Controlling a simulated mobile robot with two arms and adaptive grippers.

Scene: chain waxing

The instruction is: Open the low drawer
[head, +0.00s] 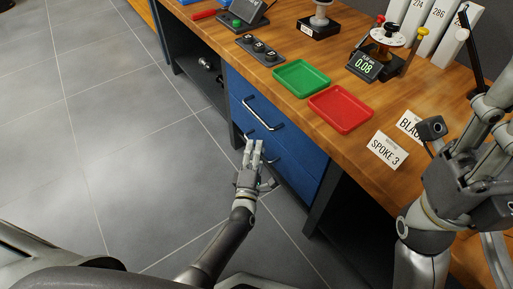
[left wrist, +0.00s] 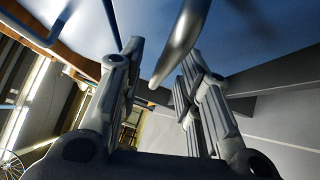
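The blue drawer unit (head: 290,133) sits under the wooden bench, with two stacked drawer fronts, both closed. The upper drawer has a metal bar handle (head: 264,115). The low drawer's handle is mostly hidden behind my left gripper (head: 253,146). That gripper reaches up to the low drawer front from the floor side. In the left wrist view, my left gripper (left wrist: 158,70) has its fingers apart, and a curved metal handle (left wrist: 182,42) lies between or just beyond the fingertips, with no clear contact. My right gripper (head: 480,130) is above the bench's right end; its finger opening is unclear.
The wooden bench top (head: 375,100) holds a green tray (head: 302,77), a red tray (head: 341,108), a scale display (head: 366,66) and label cards (head: 386,150). A dark bench leg (head: 322,200) stands right of the drawers. The tiled floor (head: 110,130) in front is clear.

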